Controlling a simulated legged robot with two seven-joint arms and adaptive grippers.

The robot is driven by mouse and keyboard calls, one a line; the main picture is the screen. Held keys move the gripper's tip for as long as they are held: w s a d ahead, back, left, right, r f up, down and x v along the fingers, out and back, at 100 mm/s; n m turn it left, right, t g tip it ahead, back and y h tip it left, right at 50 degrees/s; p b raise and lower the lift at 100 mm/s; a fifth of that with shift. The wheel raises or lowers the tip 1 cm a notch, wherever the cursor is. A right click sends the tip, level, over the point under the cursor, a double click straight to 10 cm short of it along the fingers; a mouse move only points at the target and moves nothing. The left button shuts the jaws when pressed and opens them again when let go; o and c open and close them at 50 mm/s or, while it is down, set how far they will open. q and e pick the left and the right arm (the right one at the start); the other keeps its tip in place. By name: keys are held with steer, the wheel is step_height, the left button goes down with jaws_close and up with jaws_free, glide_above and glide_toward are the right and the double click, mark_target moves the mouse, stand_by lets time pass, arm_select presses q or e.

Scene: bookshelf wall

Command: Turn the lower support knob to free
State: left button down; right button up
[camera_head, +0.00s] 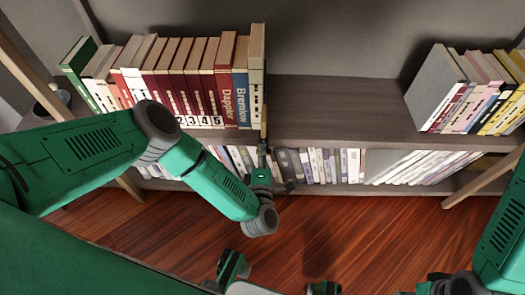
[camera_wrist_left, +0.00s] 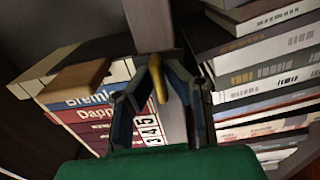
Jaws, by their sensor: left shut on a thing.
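A small yellow upright piece, which looks like the support knob (camera_wrist_left: 158,80), stands at the shelf edge, between the fingers of my left gripper (camera_wrist_left: 157,72) in the left wrist view. The fingers are closed about it from both sides, and its lower part is partly hidden. In the head view my left gripper (camera_head: 264,150) is at the shelf's front edge, just below the right end of the row of books. The knob (camera_head: 264,122) shows there as a thin tan piece above the gripper. Any markings on the knob are too small to read. My right gripper does not show clearly.
Red and other books (camera_head: 185,85) stand on the upper board left of centre, ending in a cream book (camera_head: 256,70). More books (camera_head: 470,95) lean at the right. The upper board (camera_head: 335,110) is bare between them. Books (camera_head: 330,165) also fill the lower shelf.

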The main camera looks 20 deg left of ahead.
arm_select(q)
steer(key=shift+s+f, duration=0.2)
steer(key=shift+f, duration=0.05)
steer(key=c, duration=1.6)
jaws_free()
steer(key=shift+c, duration=0.2)
steer(key=shift+w, duration=0.1)
steer(key=shift+r, duration=0.1)
steer(key=v, duration=1.2)
steer(key=shift+d, duration=0.1)
